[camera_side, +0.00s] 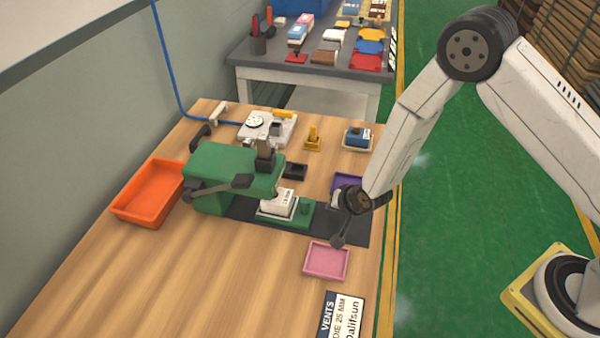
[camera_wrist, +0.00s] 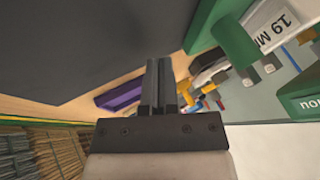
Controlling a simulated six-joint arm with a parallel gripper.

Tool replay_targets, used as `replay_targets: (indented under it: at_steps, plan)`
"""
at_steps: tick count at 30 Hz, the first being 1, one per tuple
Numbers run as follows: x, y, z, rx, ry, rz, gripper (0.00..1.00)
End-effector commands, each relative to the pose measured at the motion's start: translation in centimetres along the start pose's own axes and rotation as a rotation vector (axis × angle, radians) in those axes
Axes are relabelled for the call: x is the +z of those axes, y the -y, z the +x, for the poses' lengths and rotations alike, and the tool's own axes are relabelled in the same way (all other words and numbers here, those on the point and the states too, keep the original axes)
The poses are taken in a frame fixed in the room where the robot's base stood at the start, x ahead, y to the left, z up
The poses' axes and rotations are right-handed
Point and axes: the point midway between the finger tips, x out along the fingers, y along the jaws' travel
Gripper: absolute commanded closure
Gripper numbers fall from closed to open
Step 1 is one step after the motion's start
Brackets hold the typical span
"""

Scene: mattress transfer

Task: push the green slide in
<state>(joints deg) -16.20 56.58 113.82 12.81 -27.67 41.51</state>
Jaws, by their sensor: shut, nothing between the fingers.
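The green slide (camera_side: 300,217) sticks out to the right from under the green press (camera_side: 232,163) in the side view. It bears a white block (camera_side: 279,201) and a green upright knob at its outer end. My gripper (camera_side: 335,202) is just right of the slide's outer end, low over the dark mat. Its fingers (camera_wrist: 158,80) are together and empty in the wrist view. I cannot tell whether they touch the slide.
A pink tray (camera_side: 326,274) lies in front of my gripper, and a purple tray (camera_side: 346,182) lies behind it. An orange bin (camera_side: 148,194) stands left of the press. A white fixture (camera_side: 267,128) and small parts stand at the back. The front left of the table is clear.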

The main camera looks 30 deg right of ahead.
Motion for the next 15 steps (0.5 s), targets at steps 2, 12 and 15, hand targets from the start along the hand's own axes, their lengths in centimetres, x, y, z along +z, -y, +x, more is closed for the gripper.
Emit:
replay_targets:
  at_steps: [2, 12, 15]
  plan:
    - [0.1, 0.8, 0.4, 0.0, 0.001, -0.001, 1.0]
    - [0.1, 2.0, 1.1, 0.002, 0.002, -0.001, 1.0]
    - [0.1, 2.1, 1.1, 0.002, 0.002, -0.001, 1.0]
